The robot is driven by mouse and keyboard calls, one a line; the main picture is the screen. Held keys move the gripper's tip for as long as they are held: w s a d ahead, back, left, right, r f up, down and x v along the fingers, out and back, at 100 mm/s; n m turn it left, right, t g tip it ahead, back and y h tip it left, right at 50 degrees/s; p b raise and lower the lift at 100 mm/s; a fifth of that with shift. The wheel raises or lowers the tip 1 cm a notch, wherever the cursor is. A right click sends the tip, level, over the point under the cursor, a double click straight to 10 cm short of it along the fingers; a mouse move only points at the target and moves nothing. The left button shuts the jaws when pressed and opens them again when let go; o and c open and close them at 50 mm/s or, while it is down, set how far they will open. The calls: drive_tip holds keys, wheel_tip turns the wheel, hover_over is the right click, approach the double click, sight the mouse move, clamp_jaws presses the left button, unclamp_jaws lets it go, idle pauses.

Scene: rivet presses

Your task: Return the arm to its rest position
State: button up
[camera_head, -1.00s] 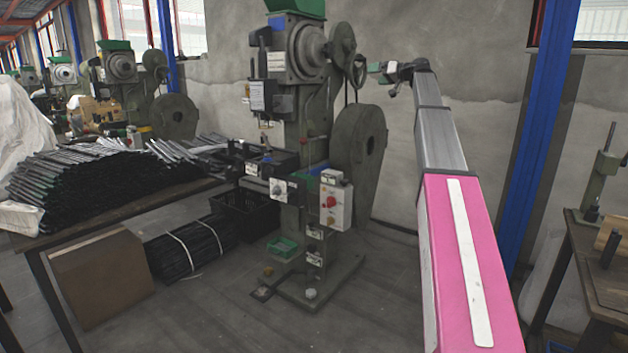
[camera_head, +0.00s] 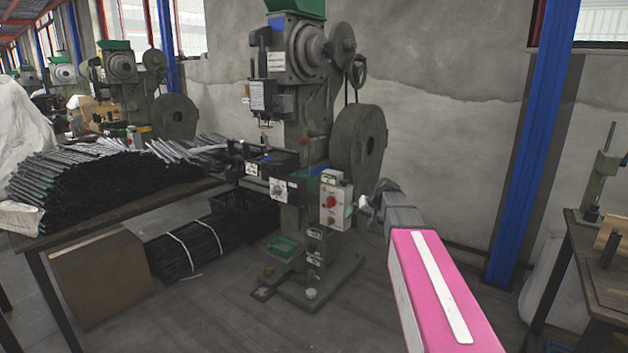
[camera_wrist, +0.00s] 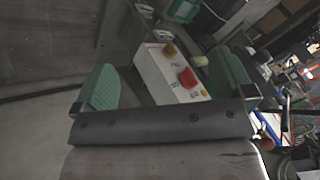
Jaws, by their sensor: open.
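My gripper (camera_wrist: 166,84) shows in the wrist view as two green finger pads set wide apart, open, with nothing held between them. In the head view my pink and grey arm reaches up from the lower right, and its far end is foreshortened just right of the press's control box (camera_head: 337,200). The fingers cannot be made out there. The same white box with a red button (camera_wrist: 176,75) appears between the pads in the wrist view, beyond them; I cannot tell the gap.
The rivet press (camera_head: 300,130) with its large flywheel cover (camera_head: 358,145) stands left of my arm. A table with piled rods (camera_head: 90,180) is at left. A wooden table (camera_head: 605,285) and a blue post (camera_head: 535,140) are at right.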

drive_tip(key=s+f+g+h, duration=0.1)
drive_tip(key=s+f+h, duration=0.1)
drive_tip(key=s+f, duration=0.4)
drive_tip(key=s+f+g+h, duration=0.1)
drive_tip(key=s+f, duration=0.5)
drive_tip(key=s, duration=0.6)
drive_tip(key=s+f+m+g+h, duration=0.1)
drive_tip(key=s+f+g+h, duration=0.1)
drive_tip(key=s+f, duration=0.4)
drive_tip(key=s+d, duration=0.1)
drive_tip(key=s, duration=0.3)
drive_tip(key=shift+f+h, duration=0.3)
drive_tip(key=shift+f, duration=0.1)
